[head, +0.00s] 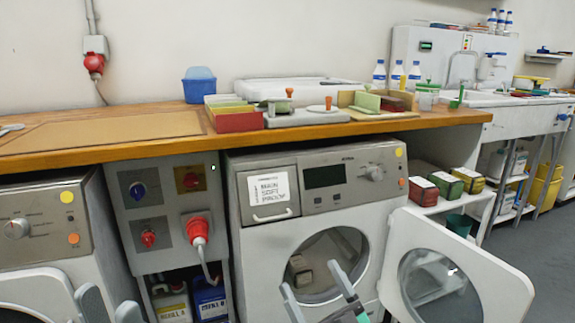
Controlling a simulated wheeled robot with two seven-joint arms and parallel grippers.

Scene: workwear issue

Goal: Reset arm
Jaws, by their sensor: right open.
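My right gripper (316,283) is at the bottom centre of the head view, in front of the open round door of the middle washing machine (220,190). Its two fingers are spread apart with nothing seen between them. My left gripper (108,301) is low at the left, in front of the left washing machine (40,215). Only its fingertips show; they stand apart, with nothing seen between them. A greyish object (300,268) shows inside the middle machine's drum; I cannot tell what it is. The machine's door (477,265) is swung out to the right.
A grey panel (165,205) with a red plug (198,229) is between the machines. Coloured boxes (444,184) stand on a low shelf.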

